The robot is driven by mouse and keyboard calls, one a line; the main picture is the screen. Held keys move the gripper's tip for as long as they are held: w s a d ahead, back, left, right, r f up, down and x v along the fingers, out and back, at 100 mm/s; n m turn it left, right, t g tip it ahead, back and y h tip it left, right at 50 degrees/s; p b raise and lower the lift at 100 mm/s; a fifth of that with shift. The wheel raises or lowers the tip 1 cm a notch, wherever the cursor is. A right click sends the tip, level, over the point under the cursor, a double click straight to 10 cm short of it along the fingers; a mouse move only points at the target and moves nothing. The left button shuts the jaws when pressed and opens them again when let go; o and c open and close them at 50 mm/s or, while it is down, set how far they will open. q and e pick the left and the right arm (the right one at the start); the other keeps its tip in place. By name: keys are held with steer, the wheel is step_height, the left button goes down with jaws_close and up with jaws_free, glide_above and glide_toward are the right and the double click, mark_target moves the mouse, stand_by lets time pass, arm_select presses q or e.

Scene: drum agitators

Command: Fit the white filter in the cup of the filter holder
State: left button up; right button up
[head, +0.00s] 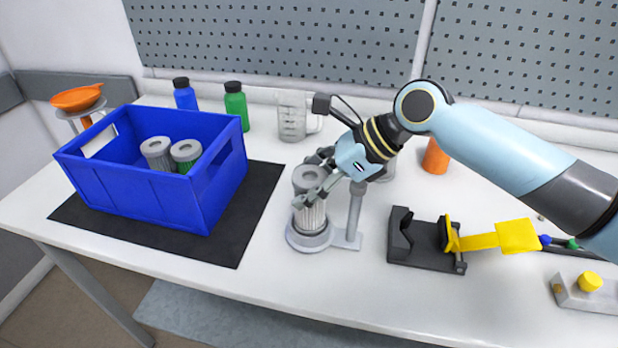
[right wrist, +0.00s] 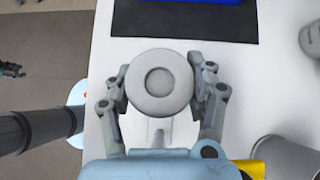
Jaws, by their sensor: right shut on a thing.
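The white filter (head: 311,214) is an upright pleated cylinder with a grey-white cap that has a round recess. My right gripper (head: 313,182) is shut on its upper part, one finger on each side. In the right wrist view, the filter's round cap (right wrist: 158,84) sits between the two fingers (right wrist: 160,88). The filter holder (head: 348,240) has a grey round cup at the left and a post at the right. The filter's lower end meets the cup in the head view; how deep it sits is hard to tell. My left gripper is not in view.
A blue crate (head: 130,205) with two filters, white (head: 157,153) and green (head: 187,155), stands on a black mat (head: 258,205) at the left. A beaker (head: 293,118) and bottles stand behind. A black fixture with a yellow lever (head: 490,240) is at the right.

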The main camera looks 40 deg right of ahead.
stand_by(0.4)
steer(key=shift+f+p, duration=0.45)
steer(key=shift+f+p, duration=0.35)
steer(key=shift+p, duration=0.1)
stand_by(0.6)
steer(key=o, duration=1.6)
